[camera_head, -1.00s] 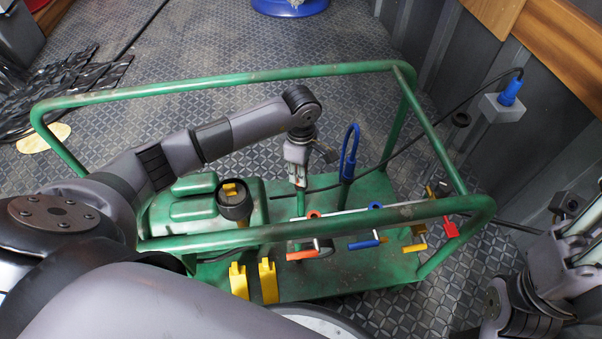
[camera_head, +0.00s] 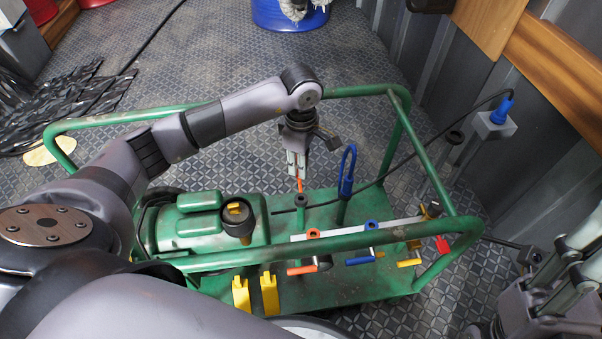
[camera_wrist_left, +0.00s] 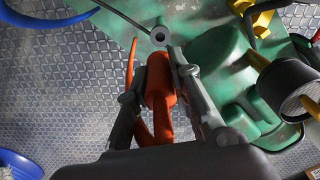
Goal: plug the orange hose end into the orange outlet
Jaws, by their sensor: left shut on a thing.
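My left gripper (camera_head: 299,176) is shut on the orange hose end (camera_wrist_left: 158,80), with an orange tip showing below the fingers in the head view. It is held just above an open, dark-rimmed pipe top (camera_head: 301,199) on a green post, apart from it in the head view. This round opening also shows beyond the fingertips in the left wrist view (camera_wrist_left: 160,36); it stands in line with an orange-handled valve (camera_head: 302,269), so it looks like the orange outlet. My right gripper (camera_head: 580,242) is at the right edge, partly cut off.
A blue hose (camera_head: 347,170) stands on the neighbouring post. Blue (camera_head: 360,260) and yellow (camera_head: 408,263) valve handles sit along the front. A green tube frame (camera_head: 230,103) surrounds the machine. A black cable runs close behind the posts to a wall box (camera_head: 495,126).

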